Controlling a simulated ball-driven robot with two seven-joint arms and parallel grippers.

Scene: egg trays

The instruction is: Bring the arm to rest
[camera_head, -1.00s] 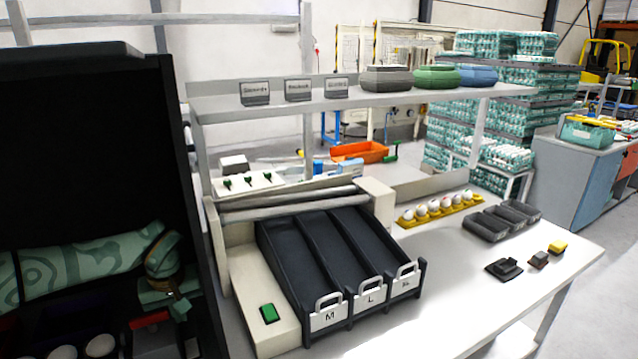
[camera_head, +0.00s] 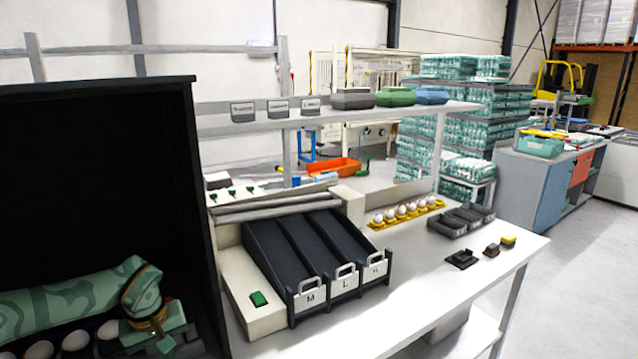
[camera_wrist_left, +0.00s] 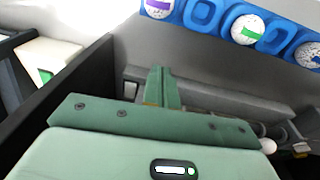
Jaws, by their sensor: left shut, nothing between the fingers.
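My left arm reaches in from the left in the head view, in front of a tall black panel. My left gripper (camera_head: 163,338) is low at its end, near a few white eggs (camera_head: 75,341). In the left wrist view the gripper (camera_wrist_left: 162,86) has its fingers together with nothing between them. A blue tray (camera_wrist_left: 198,14) holding eggs with coloured marks lies beyond it at the upper right, apart from the fingers. My right gripper is in neither view.
The black panel (camera_head: 95,150) stands close on the left. A white table (camera_head: 400,300) carries dark sloping lanes marked M, L and another size, a yellow egg tray (camera_head: 408,215) and dark trays (camera_head: 460,220). A shelf (camera_head: 370,110) spans above. Floor is free at the right.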

